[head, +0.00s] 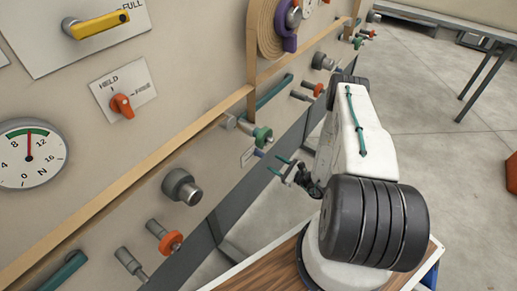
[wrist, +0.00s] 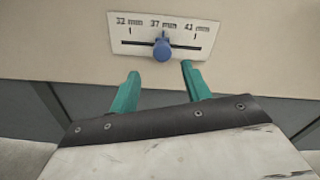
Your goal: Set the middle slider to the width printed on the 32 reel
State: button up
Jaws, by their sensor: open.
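The slider's white scale plate (wrist: 193,27) shows in the wrist view with marks that look like 32, 37 and 43, small and hard to read. Its blue knob (wrist: 162,49) stands on the dark slot at about the middle mark. In the head view the plate (head: 247,157) is small on the wall panel. My gripper (wrist: 158,84) is open and empty, its teal fingers below the knob, one to each side and apart from it. In the head view my gripper (head: 280,166) is just right of the plate. No reel with a readable 32 or printed width is in view.
A tan wound roll (head: 267,32) with a purple part (head: 290,43) is at the top of the panel. A green-collared knob (head: 262,136) sticks out close above the slider. A grey knob (head: 182,187), an orange knob (head: 170,241) and a dial (head: 33,153) are to the left.

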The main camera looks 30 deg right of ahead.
aim_at(263, 156)
jog(key=x, duration=0.8)
jog(key=shift+w+d, duration=0.15)
jog(key=shift+w, duration=0.1)
